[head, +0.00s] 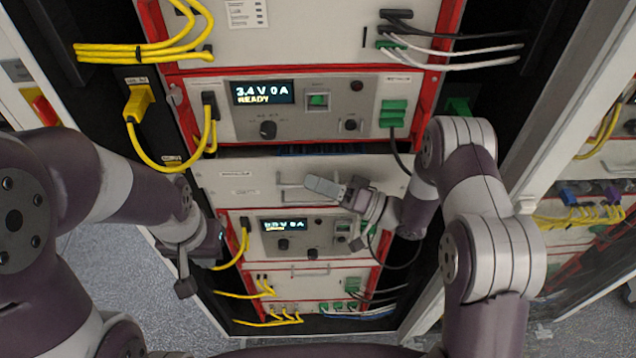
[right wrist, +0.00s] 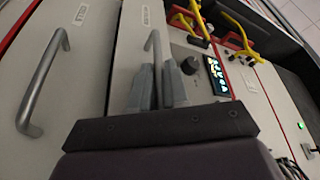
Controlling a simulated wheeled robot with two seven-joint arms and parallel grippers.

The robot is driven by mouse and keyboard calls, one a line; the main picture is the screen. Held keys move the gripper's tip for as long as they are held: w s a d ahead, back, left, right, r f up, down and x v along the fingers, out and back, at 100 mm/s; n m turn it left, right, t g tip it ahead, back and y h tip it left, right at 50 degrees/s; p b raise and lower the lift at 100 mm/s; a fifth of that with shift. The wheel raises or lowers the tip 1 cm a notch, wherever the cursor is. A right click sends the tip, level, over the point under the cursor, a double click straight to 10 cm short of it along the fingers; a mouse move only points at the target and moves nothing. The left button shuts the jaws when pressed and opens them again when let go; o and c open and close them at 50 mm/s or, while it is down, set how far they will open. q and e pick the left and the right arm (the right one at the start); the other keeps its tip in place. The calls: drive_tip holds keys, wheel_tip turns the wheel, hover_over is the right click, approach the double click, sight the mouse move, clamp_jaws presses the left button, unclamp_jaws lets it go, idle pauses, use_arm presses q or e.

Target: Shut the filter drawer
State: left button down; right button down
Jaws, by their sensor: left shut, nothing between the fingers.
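The drawer that I take for the filter drawer (head: 240,174) has a pale front with a bar handle. It stands out from the rack, with a dark gap and something blue (head: 320,150) showing above its front. In the right wrist view a labelled front (right wrist: 85,60) with a bar handle (right wrist: 45,80) is at the left. Contact is unclear. My left gripper (head: 186,288) is shut and empty, low at the rack's left side.
A power unit (head: 240,120) reading 3.4 V 0 A READY sits above the drawer, another (head: 265,240) below it. Yellow cables (head: 165,160) hang at the left, near my left arm. Black and white cables (head: 460,42) run at the upper right. Grey floor (head: 110,255) is clear at the left.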

sight(322, 172)
drive_tip(key=w+b, duration=0.2)
drive_tip(key=w, duration=0.1)
drive_tip(key=shift+w+f, duration=0.15)
drive_tip(key=shift+w, duration=0.3)
drive_tip(key=shift+s+r, duration=0.1)
drive_tip(key=shift+r, duration=0.15)
drive_tip(key=c, duration=1.2)
unclamp_jaws()
drive_tip(key=shift+d+f, duration=0.1)
drive_tip(key=shift+f, duration=0.05)
